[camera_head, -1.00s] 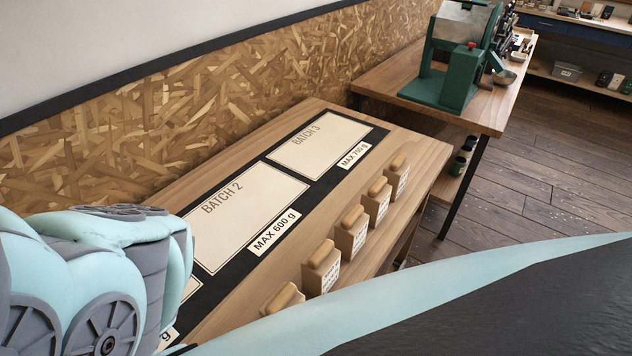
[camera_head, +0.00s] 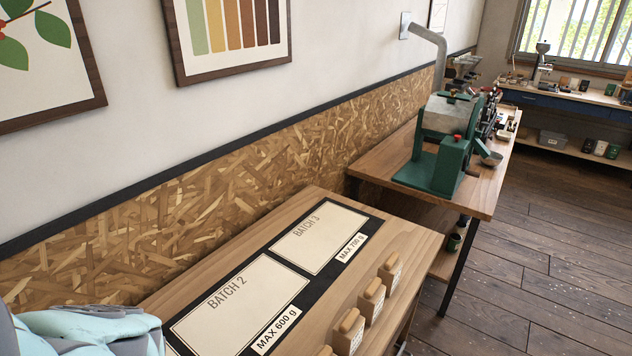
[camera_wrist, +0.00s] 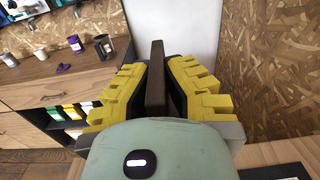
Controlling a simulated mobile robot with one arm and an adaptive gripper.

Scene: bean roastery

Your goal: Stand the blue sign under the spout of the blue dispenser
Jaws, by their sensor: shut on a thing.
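My gripper (camera_wrist: 158,78) shows in the wrist view, with its yellow ribbed fingers shut on a thin dark brown board (camera_wrist: 156,72). The board is seen nearly edge-on and stands up between the fingers. Its faces are hidden, so I cannot tell whether it is the blue sign. I cannot make out a blue dispenser or its spout in either current view. In the head view, only a pale teal part of my arm shows at the lower left; my gripper is not visible there.
A wooden table (camera_head: 215,260) carries batch mats and several small wooden-topped blocks along its front edge. Beyond it, a green roaster (camera_head: 445,145) stands on another table. Dark floor (camera_head: 560,270) lies open at right. The wrist view shows a wooden cabinet (camera_wrist: 50,82) with small items on top.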

